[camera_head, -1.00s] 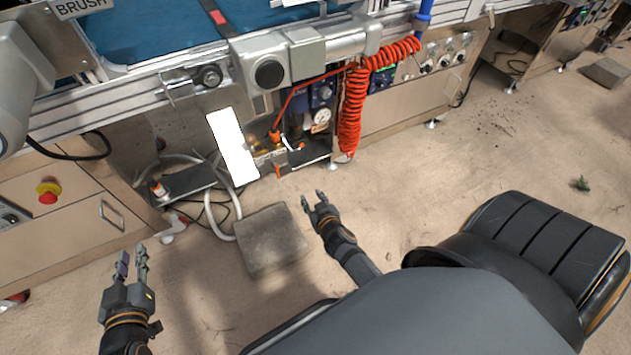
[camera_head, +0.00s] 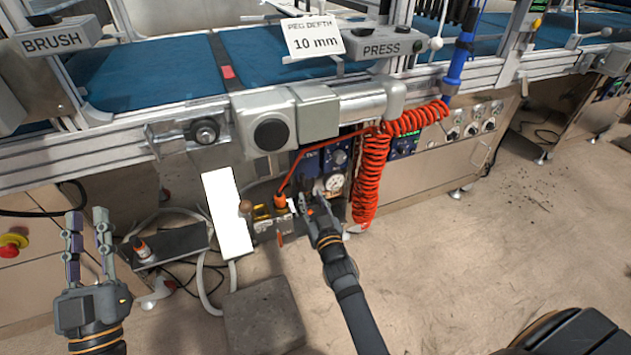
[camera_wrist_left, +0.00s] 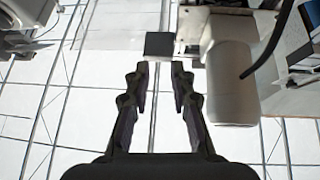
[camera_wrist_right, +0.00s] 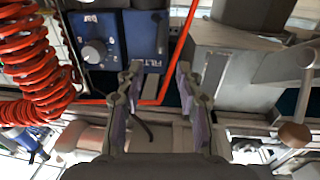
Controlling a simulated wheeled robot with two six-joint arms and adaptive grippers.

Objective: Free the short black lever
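I cannot pick out a short black lever with certainty. A thin dark curved piece (camera_wrist_right: 144,128) shows between my right fingers in the right wrist view, and I cannot tell whether it is the lever. My right gripper (camera_head: 315,203) is open in front of the pneumatic fittings under the machine, beside the pressure gauge (camera_head: 335,182). Its open fingers (camera_wrist_right: 160,75) also show in the right wrist view, in front of a blue filter unit (camera_wrist_right: 145,40). My left gripper (camera_head: 87,228) is open and empty, held up at the left. Its fingers also stand apart in the left wrist view (camera_wrist_left: 160,75).
A coiled red hose (camera_head: 371,180) hangs right of my right gripper. A white panel (camera_head: 228,215) and a brown ball knob (camera_head: 246,207) are to its left. A lever with a brown knob (camera_wrist_right: 295,133) shows in the right wrist view. A grey block (camera_head: 262,318) lies on the floor.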

